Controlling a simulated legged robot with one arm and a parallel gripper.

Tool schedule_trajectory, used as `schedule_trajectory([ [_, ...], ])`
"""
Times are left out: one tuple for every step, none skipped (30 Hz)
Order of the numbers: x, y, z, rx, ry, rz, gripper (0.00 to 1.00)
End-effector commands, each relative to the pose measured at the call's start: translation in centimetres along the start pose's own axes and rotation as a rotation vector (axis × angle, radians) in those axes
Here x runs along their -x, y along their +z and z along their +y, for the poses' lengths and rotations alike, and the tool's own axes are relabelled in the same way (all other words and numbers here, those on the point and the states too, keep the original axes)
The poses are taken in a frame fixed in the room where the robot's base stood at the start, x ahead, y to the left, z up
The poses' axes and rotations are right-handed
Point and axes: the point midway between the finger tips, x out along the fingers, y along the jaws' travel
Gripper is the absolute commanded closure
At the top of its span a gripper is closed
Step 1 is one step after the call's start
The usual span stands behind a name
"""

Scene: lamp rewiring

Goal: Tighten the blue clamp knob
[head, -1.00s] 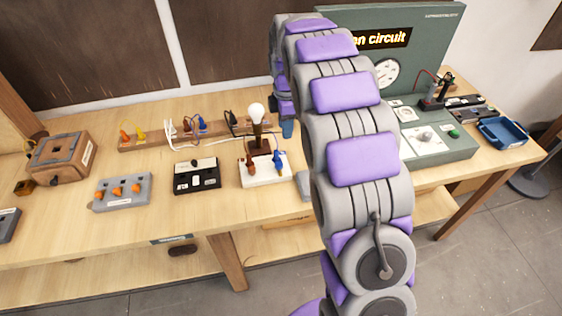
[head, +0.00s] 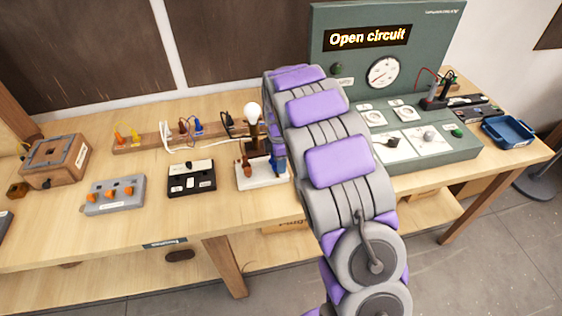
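The lamp, with a white bulb (head: 253,111) on a brown holder, stands on a white base (head: 256,184) near the middle of the table. A brown clamp knob (head: 246,172) stands at the base's left. At its right is a narrow blue shape (head: 280,165) beside my arm, where the blue clamp knob was plainly visible earlier. I cannot tell how much of it is knob and how much is my gripper. My gripper is down at this spot, mostly hidden behind my arm links, so its fingers cannot be made out.
A green panel (head: 470,154) with a gauge reads "Open circuit". A blue tray (head: 507,132) lies at the right. A black switch box (head: 191,190), a grey box with orange knobs (head: 114,206) and a wooden box (head: 60,180) stand left. Bare tabletop lies in front.

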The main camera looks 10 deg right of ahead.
Motion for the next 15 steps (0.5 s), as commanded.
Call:
schedule_trajectory([
  [0.0,-0.3,0.0,0.004,0.001,-0.003,0.62],
  [0.0,-0.4,0.0,0.004,0.001,-0.005,0.62],
  [0.0,-0.4,0.0,0.004,0.001,-0.005,0.62],
  [0.0,-0.4,0.0,0.004,0.001,-0.004,0.62],
  [0.0,-0.3,0.0,0.003,0.001,-0.003,0.62],
  [0.0,-0.1,0.0,0.003,0.001,-0.001,0.62],
  [0.0,0.1,0.0,0.002,0.001,0.001,0.63],
  [0.0,0.2,0.0,0.002,0.001,0.003,0.66],
  [0.0,0.4,0.0,0.001,0.001,0.004,0.70],
  [0.0,0.5,0.0,0.001,0.001,0.006,0.73],
  [0.0,0.7,0.0,0.000,0.001,0.008,0.76],
  [0.0,0.9,0.0,0.001,0.001,0.010,0.80],
  [0.0,1.0,0.1,0.001,0.002,0.011,0.82],
  [0.0,1.1,0.1,0.001,0.002,0.011,0.85],
  [0.0,1.2,0.1,0.001,0.002,0.011,0.89],
])
